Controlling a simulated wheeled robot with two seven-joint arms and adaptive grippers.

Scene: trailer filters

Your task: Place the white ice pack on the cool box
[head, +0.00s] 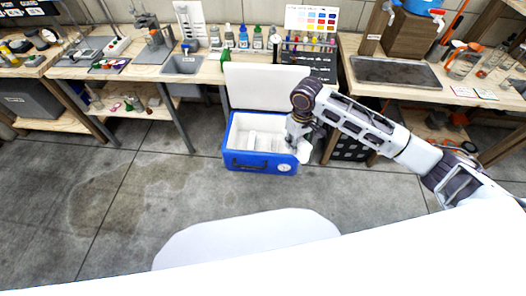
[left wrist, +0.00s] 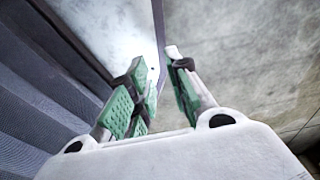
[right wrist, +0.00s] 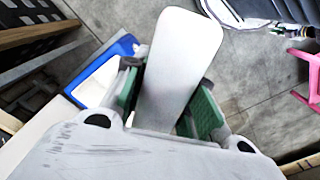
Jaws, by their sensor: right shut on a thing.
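The blue cool box (head: 236,160) stands on the floor with its white lid (head: 265,88) raised. It also shows at left in the right wrist view (right wrist: 76,92). My right gripper (right wrist: 165,105) is shut on the white ice pack (right wrist: 180,55), a flat slab with rounded corners. In the head view the right gripper (head: 300,138) is at the box's right side. Part of the pack (head: 305,152) shows there, and its contact with the box cannot be told. My left gripper (left wrist: 160,85) is empty, with a gap between its green pads; it is outside the head view.
Several white pieces (head: 262,143) are inside the cool box. A workbench (head: 205,72) with bottles and a sink stands behind it, and another bench (head: 400,85) is at the right. The floor (head: 140,185) left of the box is clear.

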